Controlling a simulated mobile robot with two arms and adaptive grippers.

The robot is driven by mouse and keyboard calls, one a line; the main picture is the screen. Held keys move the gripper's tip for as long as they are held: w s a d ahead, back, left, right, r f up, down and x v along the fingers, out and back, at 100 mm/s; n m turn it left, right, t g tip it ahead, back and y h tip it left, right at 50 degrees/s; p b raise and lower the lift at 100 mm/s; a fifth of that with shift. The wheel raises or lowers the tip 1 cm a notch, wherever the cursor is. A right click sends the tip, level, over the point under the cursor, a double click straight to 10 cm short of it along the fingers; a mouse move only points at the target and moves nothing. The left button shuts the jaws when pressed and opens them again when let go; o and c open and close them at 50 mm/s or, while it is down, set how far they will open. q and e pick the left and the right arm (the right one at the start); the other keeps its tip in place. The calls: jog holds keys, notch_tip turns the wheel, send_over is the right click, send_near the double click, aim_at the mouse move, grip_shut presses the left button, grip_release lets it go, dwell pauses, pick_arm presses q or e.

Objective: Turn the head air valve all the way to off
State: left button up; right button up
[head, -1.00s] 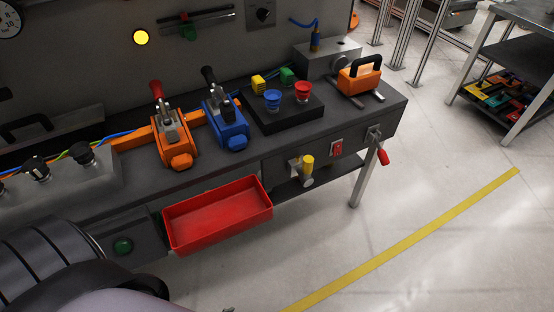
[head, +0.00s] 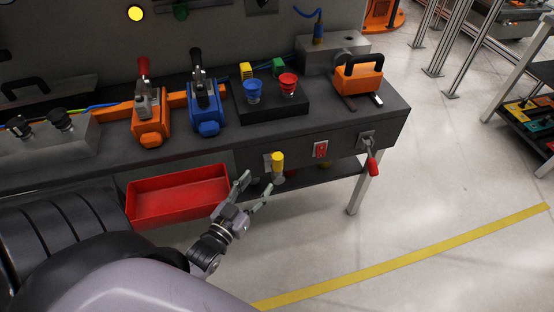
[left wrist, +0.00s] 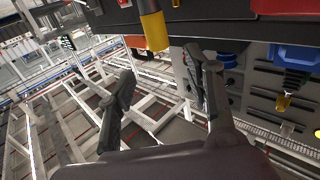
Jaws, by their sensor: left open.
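A valve with a yellow handle (head: 277,161) is on the front face of the workbench, right of the red tray. Its handle points upward in the head view. My left gripper (head: 256,184) is open and empty, just below and left of this valve, with its fingers toward the bench front. In the left wrist view the yellow handle (left wrist: 153,30) shows beyond the open fingers (left wrist: 160,72), apart from them. A red-handled lever (head: 372,163) hangs downward at the bench's right end. No readable label shows which one is the head air valve. My right gripper is not in view.
A red tray (head: 180,194) juts from the bench front, close left of my left gripper. A red switch (head: 321,150) sits between the yellow handle and the red lever. A bench leg (head: 363,192) stands at right. The floor in front is clear.

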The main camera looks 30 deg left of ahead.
aim_at(275, 162)
pick_arm(q)
jog(key=w+b, duration=0.1)
jog(key=w, duration=0.2)
jog(key=w+b, duration=0.1)
jog(key=w, duration=0.3)
jog(key=w+b, duration=0.1)
jog(key=w, duration=0.2)
jog(key=shift+w+a+f, duration=0.15)
jog(key=shift+w+a, duration=0.05)
jog(key=shift+a, duration=0.15)
jog(key=shift+w+b, duration=0.4)
jog(key=shift+w, duration=0.3)
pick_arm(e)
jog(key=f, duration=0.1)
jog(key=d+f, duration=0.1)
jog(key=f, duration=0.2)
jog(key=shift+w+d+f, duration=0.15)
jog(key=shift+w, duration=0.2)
pick_arm(q)
grip_shut()
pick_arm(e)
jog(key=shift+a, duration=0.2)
